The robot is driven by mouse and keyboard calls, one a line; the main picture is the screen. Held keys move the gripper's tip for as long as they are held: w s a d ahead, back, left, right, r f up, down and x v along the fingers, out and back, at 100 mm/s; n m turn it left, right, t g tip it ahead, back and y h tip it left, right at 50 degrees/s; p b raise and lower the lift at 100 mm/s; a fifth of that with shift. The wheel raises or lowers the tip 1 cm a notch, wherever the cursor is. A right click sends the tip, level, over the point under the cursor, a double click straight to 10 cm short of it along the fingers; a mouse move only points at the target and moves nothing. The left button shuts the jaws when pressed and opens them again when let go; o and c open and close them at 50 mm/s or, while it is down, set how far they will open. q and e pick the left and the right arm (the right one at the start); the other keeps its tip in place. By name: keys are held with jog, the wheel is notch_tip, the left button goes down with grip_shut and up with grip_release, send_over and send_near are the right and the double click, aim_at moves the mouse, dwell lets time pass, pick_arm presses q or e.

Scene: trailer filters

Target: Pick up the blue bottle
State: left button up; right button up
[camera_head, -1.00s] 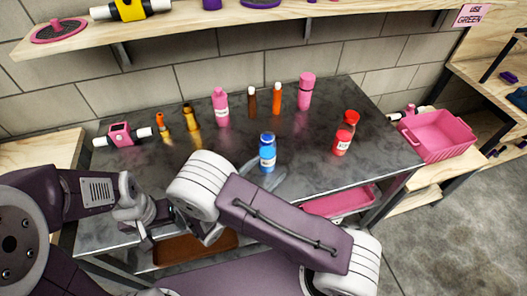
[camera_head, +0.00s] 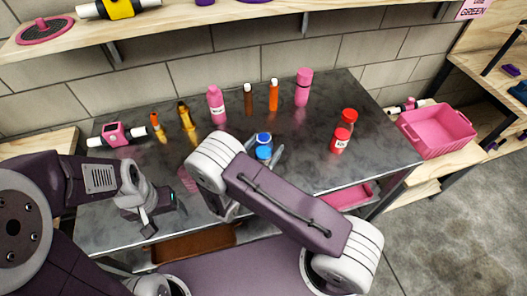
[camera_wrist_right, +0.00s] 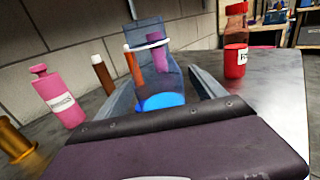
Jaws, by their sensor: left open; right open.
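The blue bottle (camera_head: 264,147) is on the grey metal table, partly hidden by my right arm. In the right wrist view the blue bottle (camera_wrist_right: 158,98) shows straight ahead, between the two fingers of my right gripper (camera_wrist_right: 163,80). The fingers are open, one on each side, and I cannot tell whether either touches it. In the head view a fingertip of the right gripper (camera_head: 275,152) shows beside the bottle; the rest is hidden behind my arm. My left gripper (camera_head: 147,222) is open and empty over the table's left front part.
Behind the bottle stand a pink bottle (camera_head: 216,104), a brown bottle (camera_head: 248,100), an orange bottle (camera_head: 273,95) and a tall pink bottle (camera_head: 303,88). Red bottles (camera_head: 343,135) stand to the right. A pink crate (camera_head: 437,132) is beyond the table's right edge.

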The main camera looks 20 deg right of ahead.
jog(key=shift+x, duration=0.9)
jog(key=c, duration=1)
grip_shut()
